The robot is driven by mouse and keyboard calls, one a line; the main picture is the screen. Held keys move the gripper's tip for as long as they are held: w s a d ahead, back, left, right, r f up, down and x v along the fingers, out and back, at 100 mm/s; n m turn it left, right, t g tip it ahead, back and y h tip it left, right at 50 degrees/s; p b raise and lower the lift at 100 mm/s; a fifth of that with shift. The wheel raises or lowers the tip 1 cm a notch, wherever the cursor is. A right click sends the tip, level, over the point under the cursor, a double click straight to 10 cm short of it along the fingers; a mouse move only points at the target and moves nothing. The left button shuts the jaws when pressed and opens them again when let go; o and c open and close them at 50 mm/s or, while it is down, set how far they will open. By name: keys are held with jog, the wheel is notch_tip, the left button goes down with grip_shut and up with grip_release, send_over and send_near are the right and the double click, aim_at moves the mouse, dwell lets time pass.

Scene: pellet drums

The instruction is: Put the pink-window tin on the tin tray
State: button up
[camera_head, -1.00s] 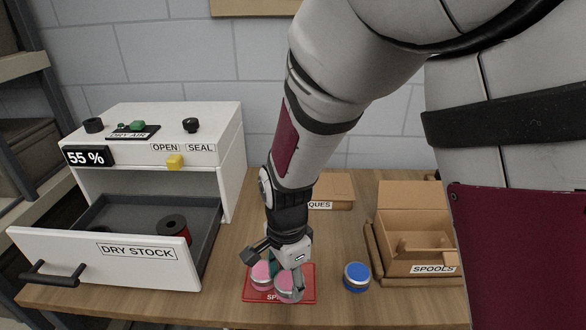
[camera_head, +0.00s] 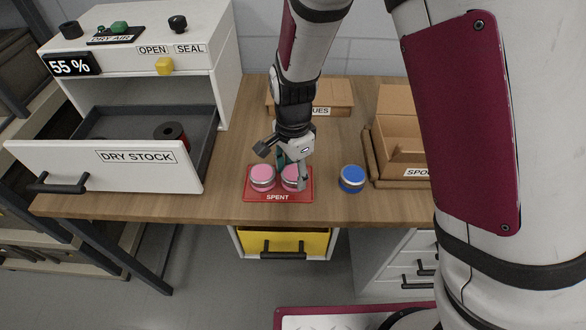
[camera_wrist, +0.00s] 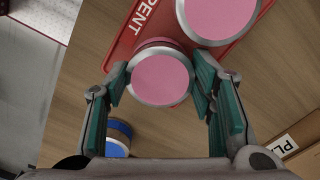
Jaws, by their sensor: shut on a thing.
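A red tray (camera_head: 279,197) labelled SPENT lies at the front of the wooden workbench. Two round tins with pink windows are at it, side by side. The left tin (camera_head: 262,177) stands on the tray, free of my gripper. My gripper (camera_head: 291,171) points down and is shut on the right pink-window tin (camera_head: 290,183), which is over the tray's right part and looks low, at or near its surface. In the wrist view the held tin (camera_wrist: 161,79) sits between the teal finger pads, with the other pink tin (camera_wrist: 217,14) close beyond it. The underside contact is hidden.
A blue tin (camera_head: 352,177) stands just right of the tray. A SPOOLS box (camera_head: 398,170) is farther right. The open DRY STOCK drawer (camera_head: 110,168) with a dark spool (camera_head: 171,134) is to the left. A cardboard box (camera_head: 335,95) lies behind my gripper.

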aim_at(294, 173)
jog(key=o, duration=1.2)
jog(key=shift+f, duration=0.1)
notch_tip(294, 173, up, 13)
jog(key=s+d+r+n+t+y, duration=0.1)
jog(key=s+d+r+n, duration=0.2)
jog(key=d+r, duration=0.25)
jog(key=s+d+r+n+t, duration=0.1)
jog(key=s+d+r+n, duration=0.1)
jog(key=s+d+r, duration=0.3)
jog(key=s+d+r+n+t, duration=0.1)
jog(key=s+d+n, duration=0.1)
jog(key=s, duration=0.1)
jog(key=s+d+r+n+t, duration=0.1)
jog(key=s+d+r+n, duration=0.1)
jog(key=s+d, duration=0.1)
jog(key=s+d+r+n+t+h, duration=0.1)
jog(key=s+d+n, duration=0.1)
jog(key=s+d, duration=0.1)
jog(key=shift+s+r+n, duration=0.25)
jog(key=shift+s+n, duration=0.05)
jog(key=shift+s, duration=0.1)
